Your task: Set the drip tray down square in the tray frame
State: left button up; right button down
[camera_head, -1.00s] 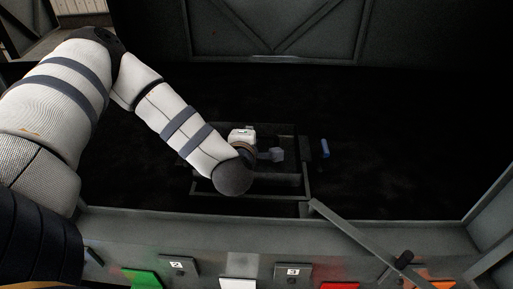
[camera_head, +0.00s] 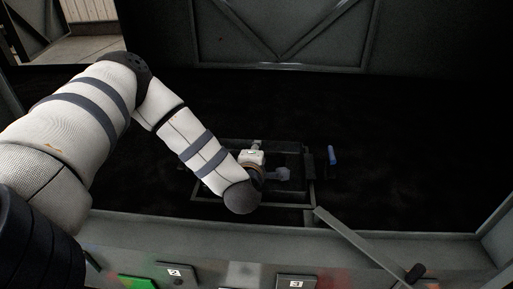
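My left arm reaches in from the left, and its wrist hangs over a dark grey rectangular frame (camera_head: 292,206), which looks like the tray frame, on the dark floor of the enclosure. My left gripper (camera_head: 268,165) is over the middle of this frame. Small light grey gripper parts show on its far and right sides. Its fingertips are hidden by the wrist and the dark, so I cannot tell whether it is open or shut. I cannot make out the drip tray apart from the frame in this dark area. My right gripper is out of view.
A small blue piece (camera_head: 332,154) stands just right of the frame. A grey front ledge (camera_head: 180,226) with numbered plates (camera_head: 296,283) and a green patch (camera_head: 137,282) runs along the near side. A slanted grey bar (camera_head: 360,243) crosses its right part. The floor farther right looks clear.

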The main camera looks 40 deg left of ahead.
pick_arm(q)
jog(key=shift+r, duration=0.2)
jog(key=p+v, duration=0.1)
jog(key=v, duration=1.1)
jog(key=shift+f, duration=0.1)
